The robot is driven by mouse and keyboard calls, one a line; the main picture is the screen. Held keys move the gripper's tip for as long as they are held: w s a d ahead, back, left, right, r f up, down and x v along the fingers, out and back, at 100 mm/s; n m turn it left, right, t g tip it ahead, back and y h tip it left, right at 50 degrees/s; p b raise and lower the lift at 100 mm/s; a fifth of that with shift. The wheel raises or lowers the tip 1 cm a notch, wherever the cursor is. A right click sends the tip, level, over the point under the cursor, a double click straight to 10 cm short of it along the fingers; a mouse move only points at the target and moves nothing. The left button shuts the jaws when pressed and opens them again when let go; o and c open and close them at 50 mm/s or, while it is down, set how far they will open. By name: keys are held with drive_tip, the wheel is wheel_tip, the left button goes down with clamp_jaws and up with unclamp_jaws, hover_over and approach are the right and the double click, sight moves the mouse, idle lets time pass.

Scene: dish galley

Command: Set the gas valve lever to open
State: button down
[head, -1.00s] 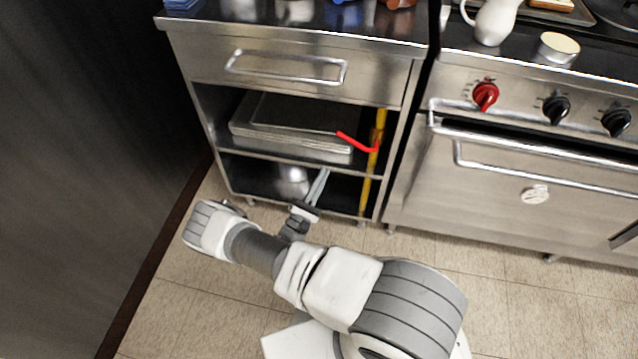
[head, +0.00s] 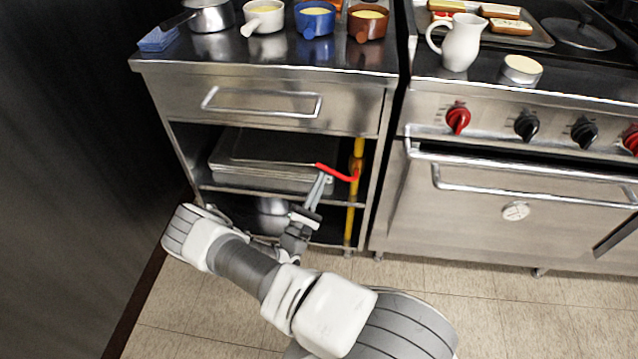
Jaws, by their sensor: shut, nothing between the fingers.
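The gas valve lever (head: 336,173) is a red bar in the open shelf bay of the steel cabinet. It runs from the yellow vertical gas pipe (head: 350,225) out to the left, crosswise to the pipe. My gripper (head: 321,178) is shut and empty, with its fingers pointing up at the lever from below. The fingertips overlap the lever's underside near its left end in the picture. I cannot tell whether they touch it. The valve body is small where the lever meets the pipe.
Stacked trays (head: 250,178) fill the upper shelf left of the lever. A metal pot (head: 272,206) stands on the lower shelf, partly behind my arm. The cabinet's right post (head: 375,165) and the range (head: 455,200) are close to the right of the pipe.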

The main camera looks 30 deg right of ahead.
drive_tip(key=shift+r, duration=0.15)
drive_tip(key=shift+r+m+g+p, duration=0.2)
drive_tip(key=shift+m+g+p, duration=0.3)
drive_tip(key=shift+m, duration=0.1)
